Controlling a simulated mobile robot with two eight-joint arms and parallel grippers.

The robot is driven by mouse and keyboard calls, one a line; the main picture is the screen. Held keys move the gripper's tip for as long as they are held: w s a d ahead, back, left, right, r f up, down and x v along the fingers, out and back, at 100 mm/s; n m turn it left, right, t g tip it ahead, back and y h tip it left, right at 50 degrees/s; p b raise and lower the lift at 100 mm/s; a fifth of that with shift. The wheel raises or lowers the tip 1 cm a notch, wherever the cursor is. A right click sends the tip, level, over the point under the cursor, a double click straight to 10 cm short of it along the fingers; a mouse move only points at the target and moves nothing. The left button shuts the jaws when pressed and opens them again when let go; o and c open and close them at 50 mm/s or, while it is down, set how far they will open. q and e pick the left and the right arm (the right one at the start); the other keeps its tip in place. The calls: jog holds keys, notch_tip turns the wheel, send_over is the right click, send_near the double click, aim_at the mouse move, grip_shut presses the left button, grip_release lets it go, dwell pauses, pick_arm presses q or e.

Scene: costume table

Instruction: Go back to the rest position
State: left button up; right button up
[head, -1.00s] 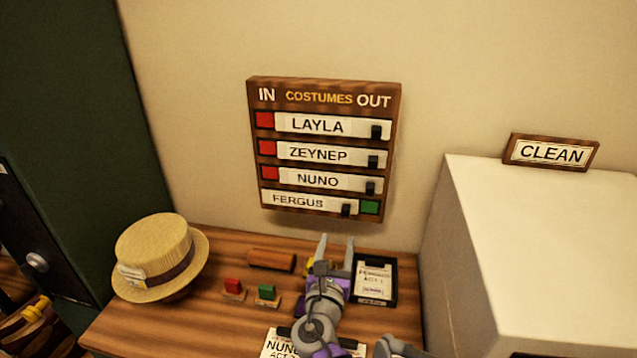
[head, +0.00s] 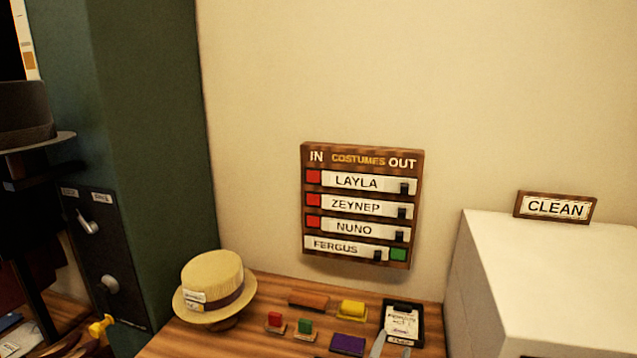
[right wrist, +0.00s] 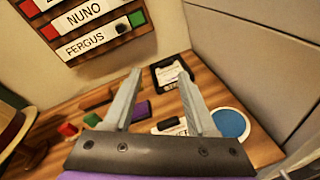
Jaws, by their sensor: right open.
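My right gripper (head: 391,350) shows only as two pale fingertips at the bottom edge of the head view. In the right wrist view it (right wrist: 161,78) is open and empty, its fingers apart above the table. The wall board (head: 362,155) headed IN, COSTUMES, OUT hangs beyond it, not touched. Red shows at the left of the Layla, Zeynep and Nuno rows; green shows at the right of the Fergus row. My left gripper is in neither view.
The wooden table (head: 270,290) holds a straw hat (head: 212,285), red (head: 275,320) and green (head: 305,326) blocks, a yellow block (head: 352,309), a purple pad (head: 347,343) and a black clipboard (head: 402,324). A pale box (head: 550,260) with a CLEAN sign (head: 556,207) stands right.

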jog(key=s+d+f+m+g+y+p, duration=0.1)
jog(key=s+d+f+m+g, duration=0.25)
jog(key=s+m, duration=0.3)
jog(key=s+d+f+m+g+p, duration=0.1)
jog(key=s+d+f+m+g, duration=0.3)
jog(key=m, duration=0.4)
pick_arm(q)
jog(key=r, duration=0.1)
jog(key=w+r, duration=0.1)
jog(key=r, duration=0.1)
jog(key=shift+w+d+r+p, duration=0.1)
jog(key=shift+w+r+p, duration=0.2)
jog(key=shift+p, duration=0.05)
pick_arm(e)
jog(key=s+a+f+m+g+y, duration=0.1)
jog(key=s+a+f+m+y, duration=0.1)
jog(key=s+m, duration=0.4)
jog(key=s+a+f+m+y, duration=0.2)
jog(key=s+m+y, duration=0.1)
jog(key=s+m, duration=0.3)
jog(key=shift+s+a+g+y, duration=0.15)
jog(key=shift+a+g+y, duration=0.05)
jog(key=shift+g+y, duration=0.15)
